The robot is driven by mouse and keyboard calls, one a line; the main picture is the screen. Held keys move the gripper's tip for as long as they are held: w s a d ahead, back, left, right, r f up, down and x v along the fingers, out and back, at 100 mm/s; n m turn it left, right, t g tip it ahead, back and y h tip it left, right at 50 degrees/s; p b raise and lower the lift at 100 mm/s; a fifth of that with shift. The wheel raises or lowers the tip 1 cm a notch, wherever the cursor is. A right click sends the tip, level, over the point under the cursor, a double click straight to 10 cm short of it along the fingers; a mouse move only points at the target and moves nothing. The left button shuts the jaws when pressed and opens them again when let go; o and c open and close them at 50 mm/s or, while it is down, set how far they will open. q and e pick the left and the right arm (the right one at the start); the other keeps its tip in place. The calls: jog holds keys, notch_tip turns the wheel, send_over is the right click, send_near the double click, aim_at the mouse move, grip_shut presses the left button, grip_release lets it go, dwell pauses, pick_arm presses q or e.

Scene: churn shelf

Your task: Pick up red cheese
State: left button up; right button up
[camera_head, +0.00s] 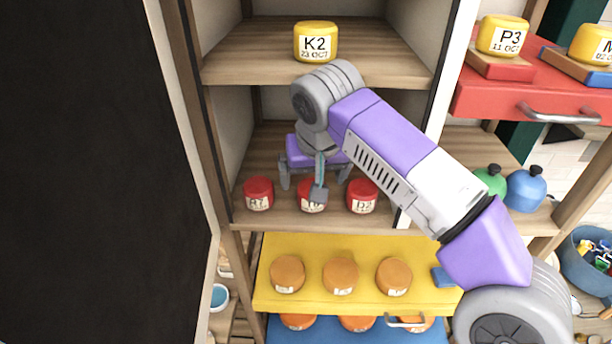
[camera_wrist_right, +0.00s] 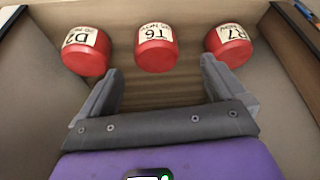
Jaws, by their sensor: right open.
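Three red cheeses stand in a row at the front of the middle shelf. The left one, R7 (camera_head: 258,193), and the right one, D2 (camera_head: 362,196), show clearly in the head view. The middle one (camera_head: 306,207) is partly hidden by my right wrist parts. In the wrist view, D2 (camera_wrist_right: 87,55) is left, T6 (camera_wrist_right: 156,55) middle and R7 (camera_wrist_right: 229,48) right. My right gripper (camera_head: 315,184) is open and empty at the row. In the wrist view its fingers (camera_wrist_right: 161,72) point towards T6, one on each side; contact cannot be told. My left gripper is not in view.
A yellow cheese K2 (camera_head: 316,42) stands on the shelf above. Shelf side walls enclose the compartment. A red drawer (camera_head: 490,98) with yellow cheeses is at right, and a dark panel (camera_head: 90,170) at left.

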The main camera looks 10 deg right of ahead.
jog(key=shift+x, duration=1.2)
jog(key=x, duration=0.3)
jog(key=b+x, duration=0.1)
jog(key=x, duration=0.1)
jog(key=shift+w+d+r, duration=0.15)
jog(key=shift+d, duration=0.1)
jog(key=shift+c, duration=0.2)
jog(key=shift+r, duration=0.1)
jog(key=c, duration=1.1)
jog(key=shift+c, duration=0.2)
